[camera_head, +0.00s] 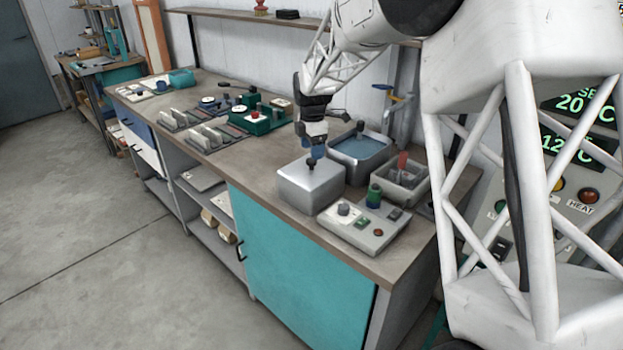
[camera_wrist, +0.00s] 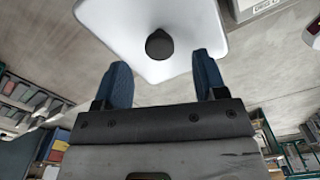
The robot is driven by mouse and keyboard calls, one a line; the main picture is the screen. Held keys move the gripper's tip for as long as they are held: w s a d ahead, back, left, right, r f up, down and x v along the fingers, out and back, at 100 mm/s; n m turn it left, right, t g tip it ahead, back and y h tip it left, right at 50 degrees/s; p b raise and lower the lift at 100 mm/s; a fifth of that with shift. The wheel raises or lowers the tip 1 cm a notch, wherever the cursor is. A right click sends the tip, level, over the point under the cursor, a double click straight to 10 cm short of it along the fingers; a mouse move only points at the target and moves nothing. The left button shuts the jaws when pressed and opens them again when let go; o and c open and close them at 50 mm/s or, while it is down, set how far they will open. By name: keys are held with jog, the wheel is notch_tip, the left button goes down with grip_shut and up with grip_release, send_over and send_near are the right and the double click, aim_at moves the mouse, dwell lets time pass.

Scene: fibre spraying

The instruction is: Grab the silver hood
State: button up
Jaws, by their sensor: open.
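The silver hood (camera_head: 310,184) is a box-shaped metal cover standing on the workbench. In the wrist view its pale top (camera_wrist: 115,22) fills the upper middle, with a dark round knob (camera_wrist: 159,44) on it. My gripper (camera_head: 317,153) is over the hood's top in the head view, pointing down. In the wrist view my gripper (camera_wrist: 164,78) has its two blue fingers spread apart, with nothing between the tips. The knob shows just beyond the fingertips, roughly centred between them.
A blue-filled metal basin (camera_head: 360,150) stands behind the hood, and a grey bin (camera_head: 400,180) is right of it. A control box (camera_head: 365,228) with knobs sits close in front on the right. Green and grey devices (camera_head: 258,120) stand farther left. Bare bench (camera_head: 235,165) lies left of the hood.

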aim_at(312, 162)
jog(key=shift+f, duration=0.1)
jog(key=shift+a+f, duration=0.1)
jog(key=shift+f, duration=2.5)
grip_shut()
